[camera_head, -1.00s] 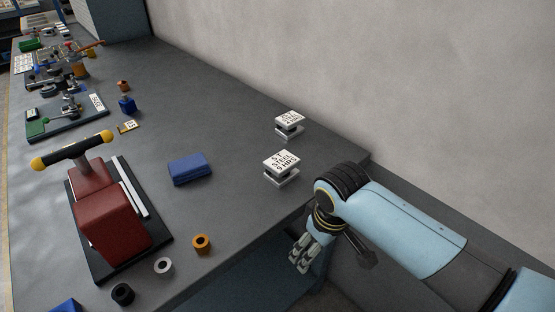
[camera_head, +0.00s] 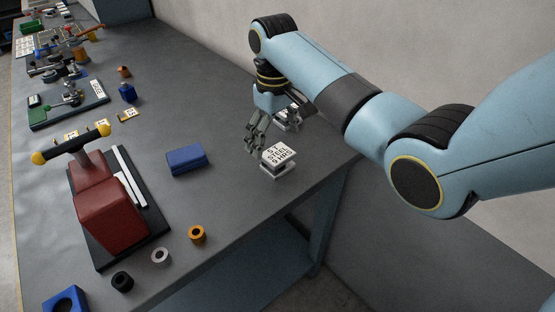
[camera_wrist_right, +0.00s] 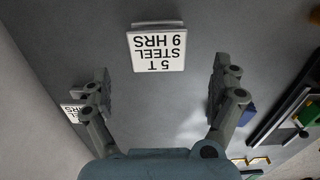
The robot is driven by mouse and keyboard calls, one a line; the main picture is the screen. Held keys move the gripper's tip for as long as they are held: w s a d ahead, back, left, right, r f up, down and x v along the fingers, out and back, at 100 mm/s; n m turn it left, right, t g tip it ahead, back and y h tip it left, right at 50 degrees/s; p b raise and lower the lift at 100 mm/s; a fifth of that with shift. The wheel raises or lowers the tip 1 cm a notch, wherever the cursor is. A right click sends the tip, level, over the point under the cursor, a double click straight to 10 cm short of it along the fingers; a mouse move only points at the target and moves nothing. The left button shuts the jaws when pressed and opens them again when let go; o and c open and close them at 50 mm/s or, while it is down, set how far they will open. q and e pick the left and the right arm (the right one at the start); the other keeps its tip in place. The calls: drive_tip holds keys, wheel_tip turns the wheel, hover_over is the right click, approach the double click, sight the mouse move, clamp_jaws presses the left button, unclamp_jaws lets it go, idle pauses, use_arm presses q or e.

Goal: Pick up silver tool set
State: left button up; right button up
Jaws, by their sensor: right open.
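A silver tool set with a white label on top (camera_head: 279,155) stands near the table's right edge. In the right wrist view its label (camera_wrist_right: 157,52) reads "5 T STEEL 9 HRS" upside down, ahead of the fingertips. A second similar set (camera_head: 291,112) stands behind it, partly hidden by my right gripper; its label corner (camera_wrist_right: 71,113) shows at the wrist view's left. My right gripper (camera_head: 256,141) is open and empty, pointing down above the table, just behind and left of the nearer set. Its two fingers (camera_wrist_right: 162,85) are spread wide. My left gripper is out of view.
A blue block (camera_head: 187,161) lies left of the sets. A red press (camera_head: 112,212) on a dark base stands farther left. Orange (camera_head: 197,235), silver (camera_head: 160,256) and black (camera_head: 122,281) rings lie along the front. The wall rises behind the table (camera_head: 225,203).

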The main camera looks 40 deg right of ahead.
sight(278, 153)
drive_tip(key=f, duration=0.7)
drive_tip(key=shift+s+d, duration=0.2)
drive_tip(key=shift+s, duration=0.1)
drive_tip(key=shift+c, duration=0.2)
drive_tip(key=c, duration=1.6)
